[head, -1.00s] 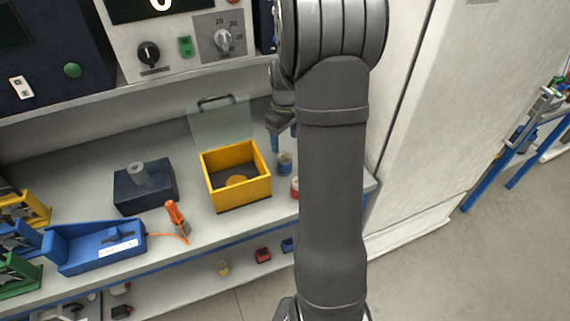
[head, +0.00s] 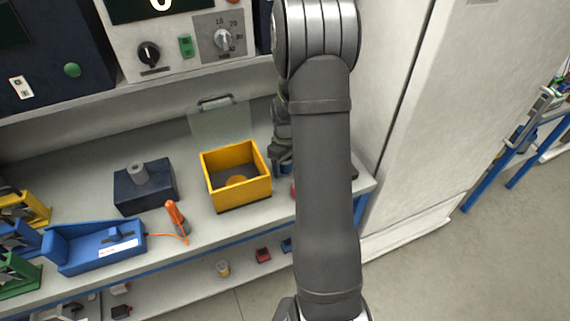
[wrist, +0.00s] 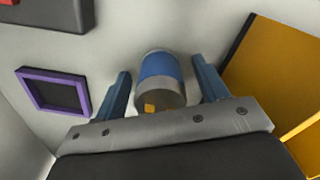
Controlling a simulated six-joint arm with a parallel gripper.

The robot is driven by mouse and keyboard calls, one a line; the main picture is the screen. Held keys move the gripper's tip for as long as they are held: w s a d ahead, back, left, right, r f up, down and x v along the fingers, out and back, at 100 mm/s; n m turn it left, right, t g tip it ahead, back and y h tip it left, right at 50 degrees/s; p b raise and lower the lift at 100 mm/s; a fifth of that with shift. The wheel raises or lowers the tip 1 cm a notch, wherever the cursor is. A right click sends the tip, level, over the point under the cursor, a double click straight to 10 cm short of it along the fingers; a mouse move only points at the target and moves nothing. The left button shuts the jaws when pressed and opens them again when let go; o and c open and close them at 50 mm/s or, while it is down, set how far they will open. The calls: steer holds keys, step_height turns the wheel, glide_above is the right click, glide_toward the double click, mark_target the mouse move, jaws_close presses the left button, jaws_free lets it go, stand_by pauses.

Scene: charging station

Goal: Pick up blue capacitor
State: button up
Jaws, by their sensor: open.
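The blue capacitor (wrist: 158,70) is a short cylinder with a blue band and a grey end bearing a small orange mark. In the wrist view it stands between the two blue fingers of my gripper (wrist: 165,88), with a gap visible on the right and a narrower one on the left. My gripper is open around it. In the head view my gripper (head: 283,160) is low over the bench, just right of the yellow box, and it and my arm hide most of the capacitor.
The yellow box (head: 261,190) stands close beside my gripper and also shows in the wrist view (wrist: 278,85). A purple-framed square (wrist: 54,92) lies on the other side in the wrist view. A dark block (head: 145,190) and a blue tray (head: 75,258) are further left.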

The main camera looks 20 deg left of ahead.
steer(key=shift+c, duration=0.5)
steer(key=c, duration=1)
steer(key=shift+r, duration=0.1)
